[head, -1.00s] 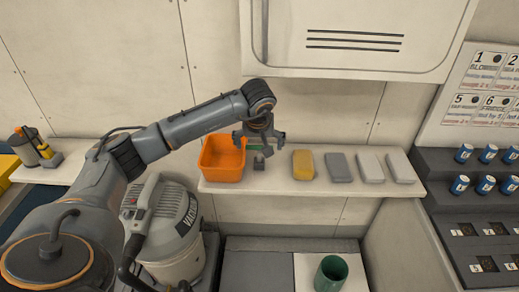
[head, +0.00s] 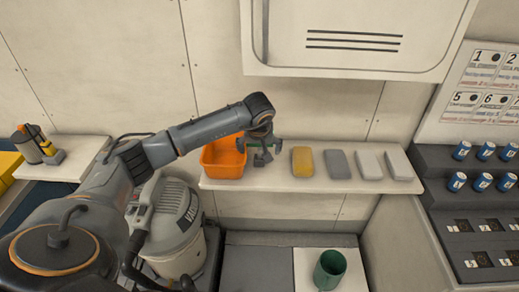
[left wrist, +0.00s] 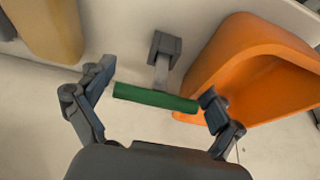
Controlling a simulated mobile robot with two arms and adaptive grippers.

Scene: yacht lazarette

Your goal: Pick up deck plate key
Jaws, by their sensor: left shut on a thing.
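The deck plate key has a green bar handle (left wrist: 155,97) with a grey shaft running from its middle to a dark grey block. Whether the block is part of the key or a holder cannot be told. In the left wrist view my left gripper (left wrist: 160,88) is shut on the green handle, one fingertip at each end. In the head view the left gripper (head: 263,148) is low over the shelf, right of the orange bin (head: 224,172), and largely hides the key. My right gripper is not in view.
The white shelf (head: 320,183) carries a yellow block (head: 302,162), a dark grey block (head: 337,164) and two pale blocks to the right. The orange bin (left wrist: 270,60) stands close beside the left gripper. A vacuum (head: 172,225) and green cup (head: 329,269) are below.

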